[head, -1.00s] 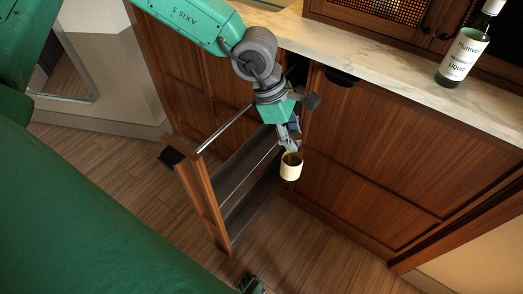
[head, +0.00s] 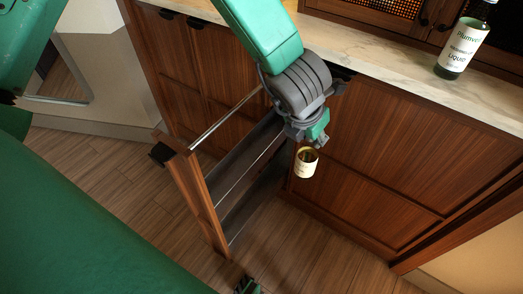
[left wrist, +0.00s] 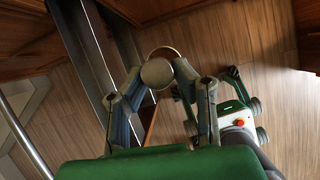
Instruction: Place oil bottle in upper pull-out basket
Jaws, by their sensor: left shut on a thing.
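My left gripper (head: 316,143) points down at the end of the green arm and is shut on the oil bottle (head: 306,164), a short cream cylinder with a gold-brown top end. In the left wrist view the fingers close around its pale round top (left wrist: 157,73). The bottle hangs in the air, just right of the pull-out unit in the head view. The unit's upper basket (head: 236,158) has dark walls and a chrome rail; its far end is hidden behind my arm.
The pull-out's wooden front panel (head: 195,195) stands out from the cabinet (head: 400,160), with a lower basket (head: 250,205) below. A dark labelled liquid bottle (head: 461,45) stands on the marble counter (head: 400,62). Wooden floor (head: 130,190) lies open in front.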

